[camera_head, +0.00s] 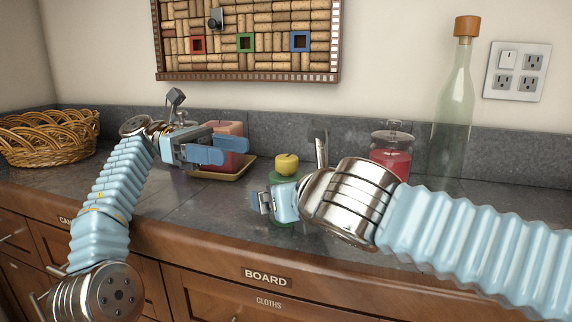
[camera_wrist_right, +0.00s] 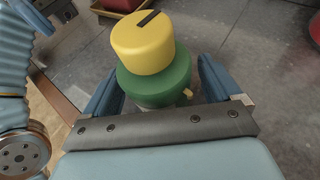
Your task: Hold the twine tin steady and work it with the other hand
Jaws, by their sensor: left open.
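The twine tin is green with a yellow lid (camera_head: 287,164); it stands upright on the counter. In the right wrist view the green tin (camera_wrist_right: 160,85) and its lid, with a dark slot on top, sit between my right fingers. A small tan tab shows low on its side. My right gripper (camera_head: 268,200) is low at the tin, with one finger (camera_wrist_right: 106,95) on each side; whether both fingers press on it I cannot tell. My left gripper (camera_head: 224,149) is open and empty, above and left of the tin, in front of a red candle (camera_head: 224,129).
The candle is on a tan tray (camera_head: 238,172). A red jar (camera_head: 391,155) and a tall corked bottle (camera_head: 453,110) stand at the right. A wicker basket (camera_head: 50,137) is at the far left. Drawers marked BOARD and CLOTHS lie below the counter edge.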

